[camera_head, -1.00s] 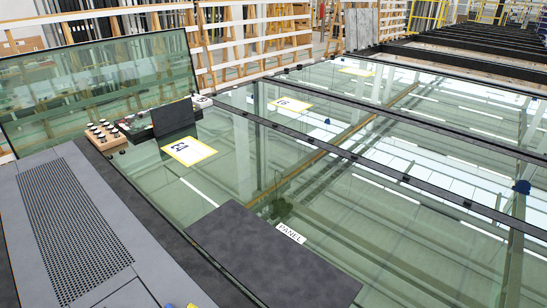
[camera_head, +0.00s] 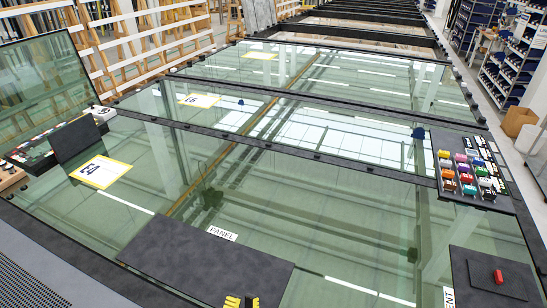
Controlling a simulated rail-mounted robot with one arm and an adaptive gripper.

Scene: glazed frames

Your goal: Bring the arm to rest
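My arm and my gripper are not clearly in view. A small yellow and black thing (camera_head: 242,302) shows at the bottom edge, in front of the dark PANEL plate (camera_head: 190,262). It is cut off by the picture edge, and I cannot tell what it is or whether it is part of my arm.
Large glazed frames (camera_head: 290,178) fill the middle. A dark tray (camera_head: 448,190) with several coloured pieces stands at right. A red piece (camera_head: 498,276) lies on a dark plate (camera_head: 480,285) at lower right. Wooden racks (camera_head: 130,50) stand behind; shelves (camera_head: 505,65) stand far right.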

